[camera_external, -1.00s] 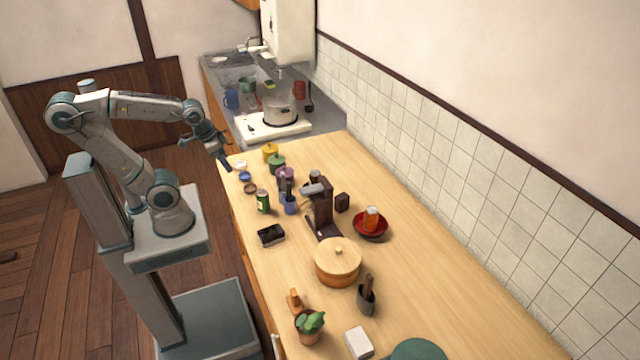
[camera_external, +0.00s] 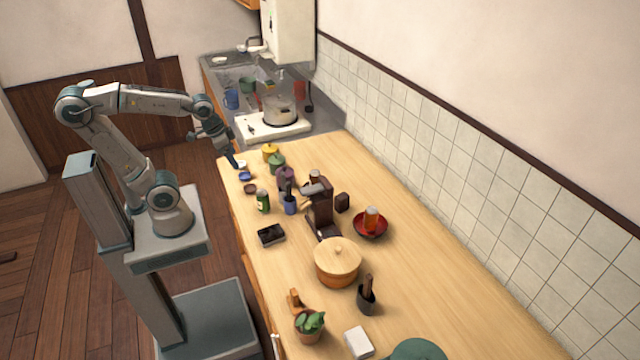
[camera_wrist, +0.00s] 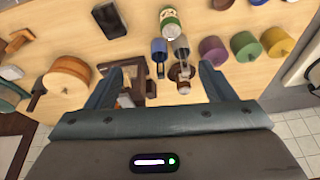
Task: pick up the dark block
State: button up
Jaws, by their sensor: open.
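A small dark brown block (camera_external: 342,202) stands on the wooden counter, just right of the dark coffee machine (camera_external: 320,210) in the external view. I cannot clearly pick it out in the wrist view. My gripper (camera_external: 234,161) is at the counter's far left end, near the small bowls, well apart from the block. In the wrist view my gripper (camera_wrist: 158,78) is open, with wide-spread fingers and nothing held between them.
A black open tray (camera_external: 271,235) lies near the counter's left edge; it also shows in the wrist view (camera_wrist: 109,20). A green can (camera_external: 263,201), a blue cup (camera_external: 290,205), a lidded pot (camera_external: 337,262) and a red bowl (camera_external: 370,230) surround the machine. The right side is clear.

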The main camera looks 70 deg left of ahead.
jog(key=w+d+m+b, duration=0.15)
jog(key=w+m, duration=0.25)
jog(key=w, duration=0.8)
jog(key=m+g+h+b, duration=0.2)
jog(key=m+g+h, duration=0.15)
jog(key=m, duration=0.65)
send_over(342, 195)
jog(key=a, duration=0.5)
notch_tip(342, 195, down, 13)
jog(key=shift+t+h, duration=0.35)
jog(key=shift+t, duration=0.1)
jog(key=x, duration=0.2)
jog(key=p+x, duration=0.1)
jog(key=x, duration=0.2)
jog(key=s+p+x, duration=0.1)
jog(key=x, duration=0.2)
jog(key=shift+d+f, duration=0.1)
jog(key=shift+d, duration=0.2)
jog(key=shift+p+x, duration=1.1)
jog(key=shift+x, duration=1.5)
jog(key=shift+s, duration=0.1)
jog(key=c, duration=1.1)
